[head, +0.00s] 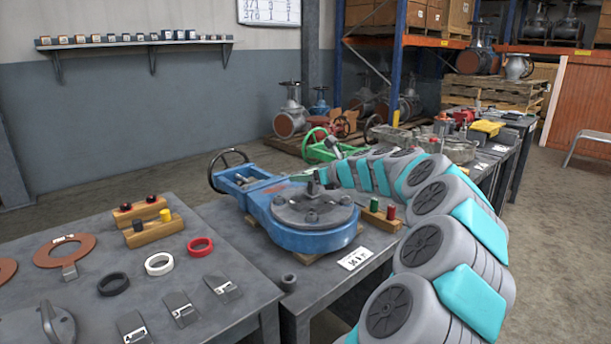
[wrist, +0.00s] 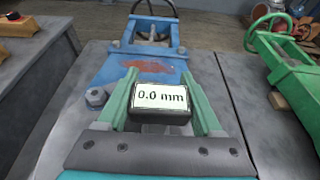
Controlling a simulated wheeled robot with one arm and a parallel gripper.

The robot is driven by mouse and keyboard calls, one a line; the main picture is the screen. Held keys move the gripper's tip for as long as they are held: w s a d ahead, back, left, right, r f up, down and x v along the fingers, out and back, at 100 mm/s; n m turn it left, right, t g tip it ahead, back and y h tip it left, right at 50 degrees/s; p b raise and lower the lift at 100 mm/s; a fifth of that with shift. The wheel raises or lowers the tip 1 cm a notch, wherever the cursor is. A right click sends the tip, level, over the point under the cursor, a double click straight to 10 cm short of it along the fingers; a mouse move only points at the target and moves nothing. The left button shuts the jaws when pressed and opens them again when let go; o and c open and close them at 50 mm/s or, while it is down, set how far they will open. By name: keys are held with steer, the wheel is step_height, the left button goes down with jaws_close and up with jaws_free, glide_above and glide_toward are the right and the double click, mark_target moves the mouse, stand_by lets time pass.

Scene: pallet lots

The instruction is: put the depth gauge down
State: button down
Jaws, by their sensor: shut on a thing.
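The depth gauge (wrist: 160,97) is a small dark block with a lit display reading 0.0 mm. In the wrist view it sits between the green fingers of my gripper (wrist: 159,82), which is shut on it. In the head view my gripper (head: 325,176) is over the far side of the blue valve (head: 312,238), beyond its round grey cover plate (head: 312,207). The gauge is too small there to make out clearly. I cannot tell whether its underside touches the valve.
The left table (head: 232,262) holds black, white and red rings, a copper-coloured gasket (head: 64,250), several metal clips and wooden blocks with coloured pegs (head: 154,230). A printed card (head: 355,258) lies before the valve. A green valve (head: 322,147) stands beyond it. Bare tabletop shows around the card.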

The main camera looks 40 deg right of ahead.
steer(key=shift+c, duration=0.2)
jaws_free()
steer(key=shift+s+r, duration=0.2)
steer(key=v, duration=1.1)
steer(key=shift+s+r, duration=0.1)
steer(key=shift+s, duration=0.2)
